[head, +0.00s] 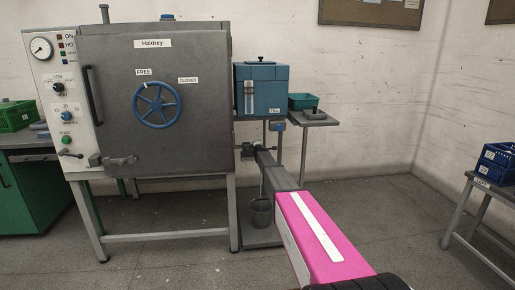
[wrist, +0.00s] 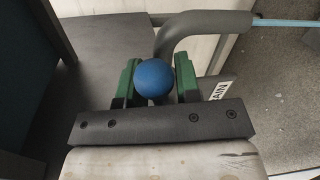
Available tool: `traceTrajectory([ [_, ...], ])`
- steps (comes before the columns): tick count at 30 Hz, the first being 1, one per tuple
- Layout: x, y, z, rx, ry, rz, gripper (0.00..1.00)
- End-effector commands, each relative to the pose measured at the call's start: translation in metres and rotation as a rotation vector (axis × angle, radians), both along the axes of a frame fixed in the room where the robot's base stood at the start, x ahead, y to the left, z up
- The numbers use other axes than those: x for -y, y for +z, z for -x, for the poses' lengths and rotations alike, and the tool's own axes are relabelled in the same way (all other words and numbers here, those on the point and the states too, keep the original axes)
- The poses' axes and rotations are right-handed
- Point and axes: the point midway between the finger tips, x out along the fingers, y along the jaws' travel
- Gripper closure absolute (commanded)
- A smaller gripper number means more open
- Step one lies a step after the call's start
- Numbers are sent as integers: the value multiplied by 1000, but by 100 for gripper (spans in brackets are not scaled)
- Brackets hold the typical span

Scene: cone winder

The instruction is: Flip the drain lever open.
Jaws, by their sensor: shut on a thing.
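The drain lever's round blue knob (wrist: 154,78) sits between the two green fingers of my gripper (wrist: 158,84) in the wrist view. The fingers are closed on it from both sides. The lever's arm is hidden behind the knob and fingers. A bent grey drain pipe (wrist: 205,22) passes just beyond the knob. A white label (wrist: 220,90) reading "AIN" is partly covered beside the right finger. In the head view my gripper (head: 251,150) is at the lower right side of the grey Haldrey cabinet (head: 200,110), and the knob cannot be made out there.
A thin light-blue strand (wrist: 285,22) runs from the pipe mouth; I cannot tell whether it is water or a hose. A bucket (head: 261,212) stands below on a low platform. A blue tank (head: 270,90) and a small shelf (head: 315,119) are above my arm.

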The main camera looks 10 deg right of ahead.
Motion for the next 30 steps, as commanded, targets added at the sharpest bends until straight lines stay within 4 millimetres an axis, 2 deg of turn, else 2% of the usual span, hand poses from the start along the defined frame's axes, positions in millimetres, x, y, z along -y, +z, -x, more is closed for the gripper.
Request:
traceTrajectory([
  [28, 1, -7, 1, -2, -4, -71, 100],
  [29, 1, -7, 1, -2, -4, -71, 60],
  [30, 1, -7, 1, -2, -3, -70, 47],
])
